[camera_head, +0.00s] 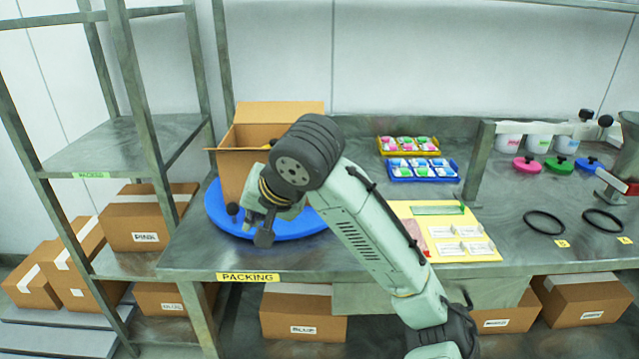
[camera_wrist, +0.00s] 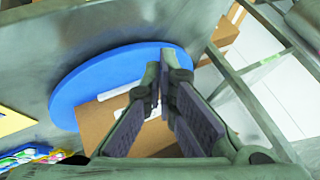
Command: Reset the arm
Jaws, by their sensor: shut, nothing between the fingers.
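My arm reaches up from the lower right in the head view and bends at a dark joint over the packing table. My gripper (camera_head: 250,224) hangs over the blue round disc (camera_head: 310,226), in front of the open cardboard box (camera_head: 240,165). In the wrist view my gripper (camera_wrist: 163,78) has its fingertips together, with nothing between them. The blue disc (camera_wrist: 85,82) and the brown box (camera_wrist: 95,125) lie beyond the fingers. Part of the box is hidden behind my arm in the head view and my fingers in the wrist view.
A yellow tray (camera_head: 408,152) and a blue tray (camera_head: 392,179) of small packs stand at the back. A yellow mat (camera_head: 480,254) with white cards lies right of my arm. A metal shelf (camera_head: 118,137) with posts and boxes stands at left. Black rings (camera_head: 544,231) lie farther right.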

